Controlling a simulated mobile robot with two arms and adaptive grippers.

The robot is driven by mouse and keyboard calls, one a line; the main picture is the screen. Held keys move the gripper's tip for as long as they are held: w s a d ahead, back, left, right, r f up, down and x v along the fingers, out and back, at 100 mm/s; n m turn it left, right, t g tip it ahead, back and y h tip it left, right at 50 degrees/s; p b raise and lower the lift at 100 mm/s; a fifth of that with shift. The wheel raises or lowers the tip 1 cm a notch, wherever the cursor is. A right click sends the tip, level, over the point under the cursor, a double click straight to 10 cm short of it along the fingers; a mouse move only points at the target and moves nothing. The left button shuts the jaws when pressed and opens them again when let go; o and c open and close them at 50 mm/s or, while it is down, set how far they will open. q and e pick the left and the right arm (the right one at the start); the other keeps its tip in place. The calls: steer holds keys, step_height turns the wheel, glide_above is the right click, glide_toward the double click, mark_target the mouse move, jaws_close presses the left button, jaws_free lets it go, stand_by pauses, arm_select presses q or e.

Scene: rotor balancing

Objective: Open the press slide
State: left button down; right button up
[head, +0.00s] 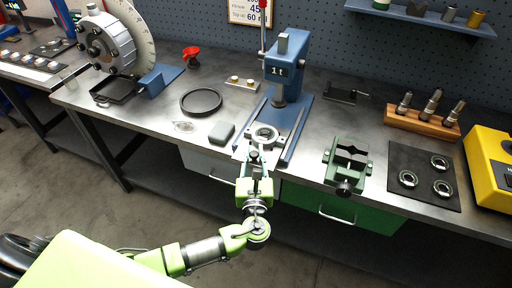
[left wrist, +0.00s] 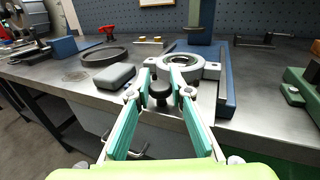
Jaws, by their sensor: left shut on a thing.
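The blue press (head: 287,62), marked "1t", stands at the back of the steel bench. Its slide (head: 251,146) is a grey plate at the front of the press base (head: 300,126), pulled forward of the ram toward the bench's front edge. A metal ring (head: 264,134) sits on the slide; it also shows in the left wrist view (left wrist: 182,60). My left gripper (head: 254,160) is at the slide's front end. In the left wrist view its green fingers (left wrist: 162,84) are shut on the slide's black knob (left wrist: 160,90). My right gripper is not in view.
A grey block (head: 222,133) and a round black tray (head: 201,102) lie left of the slide. A green vise (head: 346,165) stands to the right, near a dark mat (head: 424,195) with several rings. Drawers sit below the bench front.

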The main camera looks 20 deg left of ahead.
arm_select(q)
steer(key=c, duration=1.9)
jaws_free()
steer(key=shift+w, duration=0.2)
steer(key=v, duration=1.2)
steer(key=shift+s, duration=0.1)
steer(key=s+a+f+n+g+h, duration=0.1)
steer(key=a+f+n+g, duration=0.15)
steer(key=f, duration=0.65)
steer(key=a+f+n+g, duration=0.1)
steer(key=f+g, duration=0.2)
steer(key=f, duration=0.7)
steer(key=s+a+f+n+g+h, duration=0.1)
steer(key=s+a+f+n+g, duration=0.15)
steer(key=s+f, duration=0.4)
steer(key=s+a+f+n+g+h, duration=0.15)
steer(key=s+f+n, duration=0.25)
steer(key=f, duration=0.6)
steer(key=s+f+n+g+h, duration=0.1)
steer(key=s+f+n+g, duration=0.1)
steer(key=s+f+n, duration=0.3)
steer(key=s+f+n+g+h, duration=0.1)
steer(key=s+f+n, duration=0.4)
steer(key=s, duration=0.8)
steer(key=s+f+n+g+h, duration=0.1)
steer(key=s+f+n+g, duration=0.2)
steer(key=s+n, duration=0.6)
steer(key=shift+s+f, duration=0.3)
steer(key=shift+f, duration=0.65)
